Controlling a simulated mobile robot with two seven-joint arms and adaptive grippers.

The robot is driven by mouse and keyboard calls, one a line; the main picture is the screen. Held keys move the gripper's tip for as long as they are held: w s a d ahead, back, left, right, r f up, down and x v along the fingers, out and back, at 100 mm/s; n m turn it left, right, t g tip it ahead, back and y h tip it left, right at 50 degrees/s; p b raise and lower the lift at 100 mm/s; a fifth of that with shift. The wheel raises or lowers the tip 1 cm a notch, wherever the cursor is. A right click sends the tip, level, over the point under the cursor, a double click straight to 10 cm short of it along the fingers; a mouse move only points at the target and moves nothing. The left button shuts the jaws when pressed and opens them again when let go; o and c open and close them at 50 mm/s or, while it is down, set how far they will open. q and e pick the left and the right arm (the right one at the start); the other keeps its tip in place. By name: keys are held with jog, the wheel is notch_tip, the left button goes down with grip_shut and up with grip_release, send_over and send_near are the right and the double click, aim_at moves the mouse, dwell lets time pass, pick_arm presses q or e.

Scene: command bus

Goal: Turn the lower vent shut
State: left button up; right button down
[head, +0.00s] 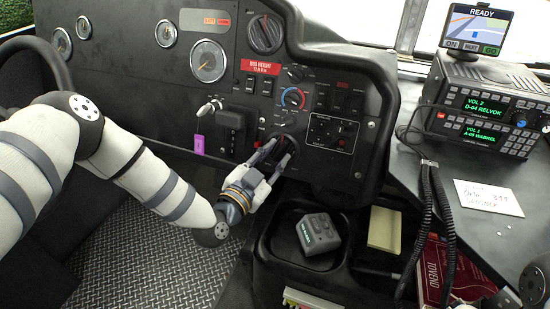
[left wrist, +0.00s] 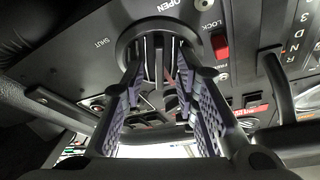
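The lower vent (head: 289,147) is a round black vent low on the dashboard, largely hidden by my left gripper in the head view. In the left wrist view the lower vent (left wrist: 157,42) shows its dark ring and slats, with the words OPEN and SHUT printed beside it. My left gripper (head: 279,150) reaches to the vent's face. In the left wrist view the two fingers of the left gripper (left wrist: 161,70) stand apart, with slats visible between their tips. I cannot tell whether the tips touch the vent. My right gripper is not in view.
An upper round vent (head: 265,34) sits higher on the panel. A red lock switch (left wrist: 220,46) is close beside the lower vent. A gear lever (head: 232,122) is to the left. Below is an open bin with a grey box (head: 318,233); radios (head: 485,105) stand at right.

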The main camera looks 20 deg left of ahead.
pick_arm(q)
grip_shut()
jog(key=shift+d+n, duration=0.1)
jog(key=shift+n, duration=0.3)
jog(key=n+y, duration=0.1)
jog(key=n, duration=0.2)
jog(key=n+y, duration=0.2)
jog(key=n, duration=0.1)
jog(key=shift+d+t, duration=0.2)
jog(key=shift+t, duration=0.2)
jog(key=n+y, duration=0.2)
jog(key=n, duration=0.2)
jog(key=shift+d+n+p, duration=0.1)
jog(key=shift+n+p, duration=0.2)
jog(key=shift+d+n+g+y, duration=0.1)
jog(key=shift+n+g+y, duration=0.5)
jog(key=shift+n, duration=1.3)
jog(key=shift+y, duration=0.3)
grip_release()
